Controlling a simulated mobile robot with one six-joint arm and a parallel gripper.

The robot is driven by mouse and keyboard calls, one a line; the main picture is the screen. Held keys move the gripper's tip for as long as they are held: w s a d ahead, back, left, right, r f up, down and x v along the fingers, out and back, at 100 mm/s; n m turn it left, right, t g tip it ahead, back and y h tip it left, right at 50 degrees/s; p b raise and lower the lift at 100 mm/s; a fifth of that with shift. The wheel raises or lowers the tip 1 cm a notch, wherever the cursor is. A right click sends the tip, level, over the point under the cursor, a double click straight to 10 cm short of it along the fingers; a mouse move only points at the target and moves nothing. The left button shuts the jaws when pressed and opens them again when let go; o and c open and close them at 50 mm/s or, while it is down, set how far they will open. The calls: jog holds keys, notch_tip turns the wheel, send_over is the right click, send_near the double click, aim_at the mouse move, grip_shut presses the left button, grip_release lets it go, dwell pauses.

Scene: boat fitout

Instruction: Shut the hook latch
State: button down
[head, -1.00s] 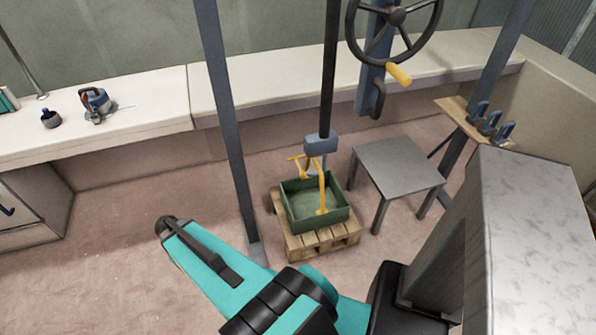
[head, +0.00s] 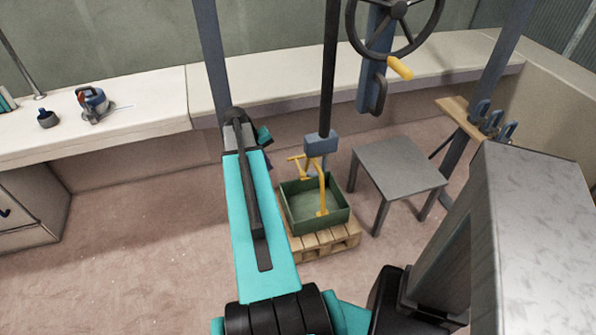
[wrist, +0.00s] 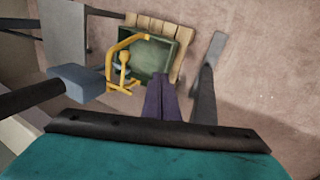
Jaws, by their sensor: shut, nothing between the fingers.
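I cannot tell for sure which part is the hook latch. A dark curved hook-like piece (head: 378,94) hangs on the blue-grey post below the handwheel. A small dark blue hooked piece (head: 5,212) shows on the pale locker at the left edge. My gripper (wrist: 162,78) is shut and empty; in the wrist view its purple fingers lie together, over the near edge of the green tray (wrist: 182,58). In the head view the gripper (head: 268,164) is mostly hidden behind my teal arm, left of the tray, apart from both hook-like pieces.
A yellow bent fitting (head: 322,190) stands at the tray on a wooden pallet (head: 330,243). A black pole with a blue-grey block (head: 320,145) rises behind it. A grey table (head: 398,165) stands right. A tall post (head: 211,60) is close to my arm. Left floor is clear.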

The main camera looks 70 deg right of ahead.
aim_at(300, 174)
jog(key=s+d+r+m, duration=0.1)
jog(key=s+d+r, duration=0.3)
jog(key=s+d, duration=0.1)
jog(key=shift+d+r+h, duration=0.15)
jog(key=shift+d+h, duration=0.05)
jog(key=shift+h, duration=0.1)
jog(key=shift+p+x, duration=0.9)
jog(key=shift+x, duration=6.1)
jog(key=shift+s, duration=0.1)
jog(key=shift+w+a+b, duration=0.2)
jog(key=shift+w+b, duration=0.05)
jog(key=shift+b, duration=0.05)
